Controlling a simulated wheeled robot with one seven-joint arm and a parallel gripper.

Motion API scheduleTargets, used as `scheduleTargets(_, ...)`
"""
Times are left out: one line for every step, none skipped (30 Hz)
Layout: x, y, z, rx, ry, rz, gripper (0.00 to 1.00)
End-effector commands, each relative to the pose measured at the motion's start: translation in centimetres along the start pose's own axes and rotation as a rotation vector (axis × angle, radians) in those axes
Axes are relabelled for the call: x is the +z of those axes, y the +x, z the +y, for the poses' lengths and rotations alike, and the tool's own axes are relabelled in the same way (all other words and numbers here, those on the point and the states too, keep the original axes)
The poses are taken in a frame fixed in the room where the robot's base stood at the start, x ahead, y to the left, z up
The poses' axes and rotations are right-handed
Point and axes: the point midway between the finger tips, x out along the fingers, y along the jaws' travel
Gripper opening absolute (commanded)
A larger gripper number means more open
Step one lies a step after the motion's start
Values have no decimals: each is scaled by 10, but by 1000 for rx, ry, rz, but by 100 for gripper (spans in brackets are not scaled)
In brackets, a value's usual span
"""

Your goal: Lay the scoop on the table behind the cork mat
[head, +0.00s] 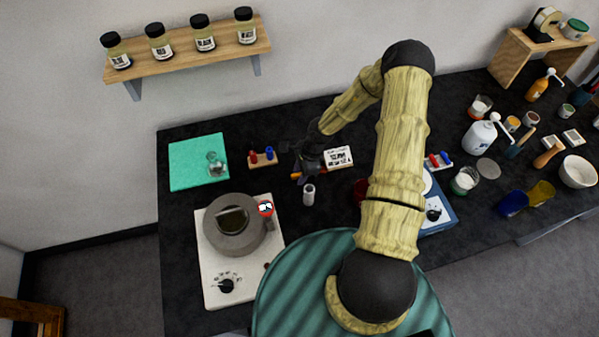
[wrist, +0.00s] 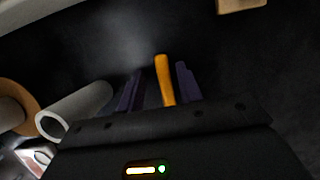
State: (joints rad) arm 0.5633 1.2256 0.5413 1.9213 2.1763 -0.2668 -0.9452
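My gripper (head: 300,176) is low over the table, left of the middle in the head view. In the wrist view its dark fingers (wrist: 159,76) stand apart, one on each side of an orange handle (wrist: 165,82). A gap shows on the handle's left; the right finger is close to it, and contact is unclear. The handle's orange end (head: 295,175) also shows in the head view. Whether it belongs to the scoop cannot be told, as the rest is hidden. A flat grey-beige disc (head: 487,168) at the right may be the cork mat.
A white cylinder (head: 309,195) stands close to my gripper, also in the wrist view (wrist: 75,108). A peg block (head: 262,159), a green mat (head: 190,176) and a hotplate (head: 215,267) are to the left. Bottles and cups crowd the right.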

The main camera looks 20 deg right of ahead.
Motion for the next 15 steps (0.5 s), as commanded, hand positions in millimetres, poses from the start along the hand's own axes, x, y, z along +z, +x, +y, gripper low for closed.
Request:
scheduleTargets(0,0,0,0,0,0,36)
scheduleTargets(0,0,0,0,0,0,36)
scheduleTargets(0,0,0,0,0,0,36)
scheduleTargets(0,0,0,0,0,0,36)
scheduleTargets(0,0,0,0,0,0,36)
scheduleTargets(0,-1,0,0,0,0,36)
scheduleTargets(1,-2,0,0,0,0,36)
scheduleTargets(1,-3,0,0,-1,0,36)
scheduleTargets(2,-5,0,-1,-1,1,36)
scheduleTargets(2,-7,0,-1,-1,1,36)
scheduleTargets(3,-10,0,-1,-1,1,36)
scheduleTargets(4,-14,0,-1,-2,1,36)
scheduleTargets(4,-17,0,-2,1,0,36)
scheduleTargets(3,-21,-1,-3,2,-1,36)
scheduleTargets(3,-28,-1,-4,2,-1,36)
